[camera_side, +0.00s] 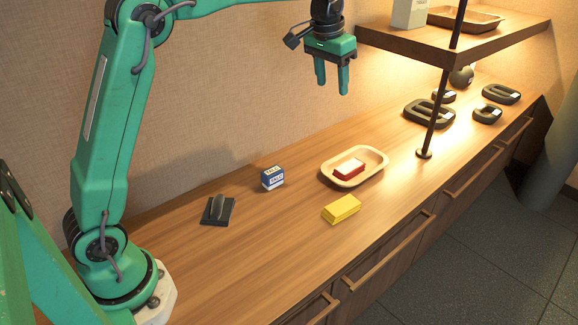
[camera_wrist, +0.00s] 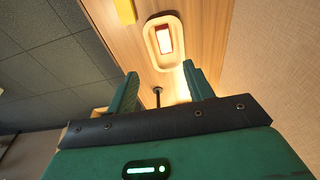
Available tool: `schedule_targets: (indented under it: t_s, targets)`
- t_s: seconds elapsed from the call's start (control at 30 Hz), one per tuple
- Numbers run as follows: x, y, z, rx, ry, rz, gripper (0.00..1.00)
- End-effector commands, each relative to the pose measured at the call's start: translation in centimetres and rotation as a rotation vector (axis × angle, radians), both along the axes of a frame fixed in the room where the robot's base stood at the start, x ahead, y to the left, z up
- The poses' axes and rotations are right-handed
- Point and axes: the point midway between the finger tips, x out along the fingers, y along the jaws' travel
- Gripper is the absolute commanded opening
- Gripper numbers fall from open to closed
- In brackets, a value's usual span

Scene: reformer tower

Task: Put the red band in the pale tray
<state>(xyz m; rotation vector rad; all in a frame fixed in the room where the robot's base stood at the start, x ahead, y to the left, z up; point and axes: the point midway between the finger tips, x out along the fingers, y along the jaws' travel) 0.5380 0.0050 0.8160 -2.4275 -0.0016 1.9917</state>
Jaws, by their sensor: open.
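The red band (camera_side: 348,169) is a small red block with a pale top face. It lies inside the pale tray (camera_side: 375,158), a cream oval dish on the wooden counter. In the wrist view the red band (camera_wrist: 164,40) also lies within the rim of the pale tray (camera_wrist: 150,42). My gripper (camera_side: 332,90) is open and empty, well above the counter, with its fingers pointing down. The fingers also show in the wrist view (camera_wrist: 160,88), apart, with nothing between them.
A yellow block (camera_side: 341,209) lies in front of the tray. A blue-and-white box (camera_side: 272,178) and a dark stand (camera_side: 218,210) are to the left. A shelf (camera_side: 470,42) on a black post (camera_side: 437,115) is at right, with several dark weights (camera_side: 430,113) beneath.

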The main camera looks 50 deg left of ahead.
Motion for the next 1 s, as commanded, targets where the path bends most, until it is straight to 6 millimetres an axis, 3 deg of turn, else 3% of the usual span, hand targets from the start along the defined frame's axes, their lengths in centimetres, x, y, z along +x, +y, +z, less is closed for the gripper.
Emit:
schedule_targets:
  t_s: [0.2, 0.5, 0.77, 1.0]
  targets:
    - [-5.1, -0.1, 2.1, 0.000, -0.050, 0.000, 0.52]
    - [-12.3, -0.3, 2.9, 0.000, -0.115, 0.000, 0.52]
    - [-18.7, -0.4, 1.9, 0.000, -0.172, 0.000, 0.52]
    - [-24.3, -0.4, -0.4, -0.001, -0.223, -0.001, 0.52]
